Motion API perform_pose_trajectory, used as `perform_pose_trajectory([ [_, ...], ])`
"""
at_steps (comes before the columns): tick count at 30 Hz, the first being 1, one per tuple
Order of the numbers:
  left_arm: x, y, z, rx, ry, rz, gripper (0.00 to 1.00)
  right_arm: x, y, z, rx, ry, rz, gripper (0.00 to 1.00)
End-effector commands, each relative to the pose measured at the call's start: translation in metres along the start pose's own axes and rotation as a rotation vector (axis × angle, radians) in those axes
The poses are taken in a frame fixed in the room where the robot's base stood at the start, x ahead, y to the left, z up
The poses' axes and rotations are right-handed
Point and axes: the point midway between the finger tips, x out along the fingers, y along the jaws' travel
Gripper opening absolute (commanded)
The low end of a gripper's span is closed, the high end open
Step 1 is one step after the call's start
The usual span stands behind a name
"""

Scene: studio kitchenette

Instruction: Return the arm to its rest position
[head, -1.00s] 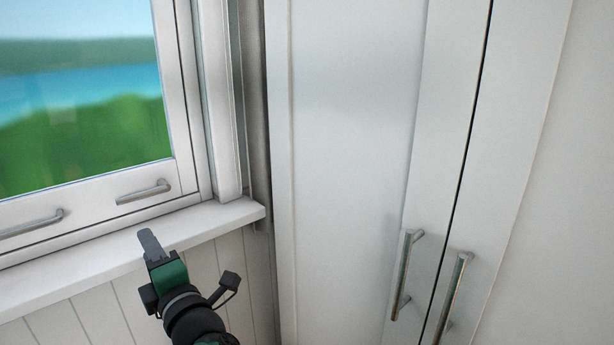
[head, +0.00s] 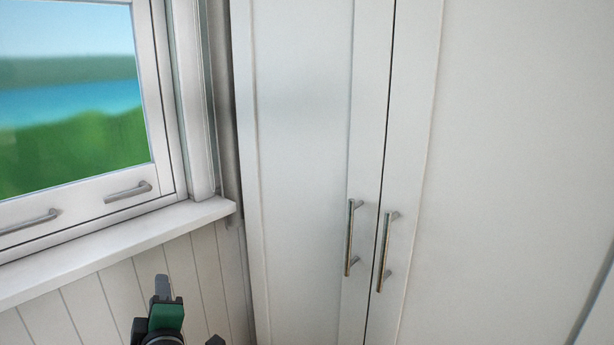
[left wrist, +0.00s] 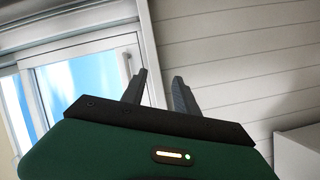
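My left gripper (head: 162,287) shows at the bottom left of the head view, in front of the panelled wall below the window sill. Only its fingers and green body show there; the rest of the arm is cut off by the frame's lower edge. In the left wrist view the two dark fingers (left wrist: 160,90) stand apart with an empty gap between them, so it is open. My right gripper is in neither view.
A tall white cabinet (head: 300,130) with two doors and vertical metal handles (head: 352,238) fills the middle. A window (head: 70,100) with a white sill (head: 110,245) is at left. The left wrist view shows a panelled wall (left wrist: 240,60) and a pale box-like shape (left wrist: 298,150).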

Motion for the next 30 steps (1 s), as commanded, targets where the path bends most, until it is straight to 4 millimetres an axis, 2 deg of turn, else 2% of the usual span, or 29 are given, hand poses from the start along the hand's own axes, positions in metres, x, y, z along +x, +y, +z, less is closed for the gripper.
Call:
perform_pose_trajectory([
  [5,-0.012,-0.049,0.060,0.280,-0.275,-0.088,0.36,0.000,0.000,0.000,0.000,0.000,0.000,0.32],
  [7,-0.026,-0.077,0.084,0.417,-0.410,-0.130,0.36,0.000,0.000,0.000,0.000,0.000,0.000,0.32],
  [9,-0.046,-0.112,0.106,0.570,-0.561,-0.176,0.36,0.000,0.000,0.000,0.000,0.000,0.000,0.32],
  [12,-0.083,-0.163,0.124,0.789,-0.780,-0.239,0.36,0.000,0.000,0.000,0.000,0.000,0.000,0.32],
  [15,-0.121,-0.208,0.128,0.975,-0.976,-0.296,0.36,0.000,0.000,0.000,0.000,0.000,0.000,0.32],
  [17,-0.142,-0.231,0.124,1.071,-1.081,-0.325,0.36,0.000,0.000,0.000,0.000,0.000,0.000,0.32],
  [22,-0.199,-0.285,0.101,1.307,-1.357,-0.404,0.36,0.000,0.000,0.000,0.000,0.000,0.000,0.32],
  [23,-0.203,-0.273,0.093,1.323,-1.375,-0.407,0.36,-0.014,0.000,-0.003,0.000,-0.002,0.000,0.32],
  [24,-0.203,-0.254,0.087,1.318,-1.366,-0.403,0.36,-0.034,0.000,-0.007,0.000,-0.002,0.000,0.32],
  [30,-0.206,-0.195,0.062,1.313,-1.362,-0.403,0.36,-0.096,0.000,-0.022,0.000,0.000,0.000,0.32],
])
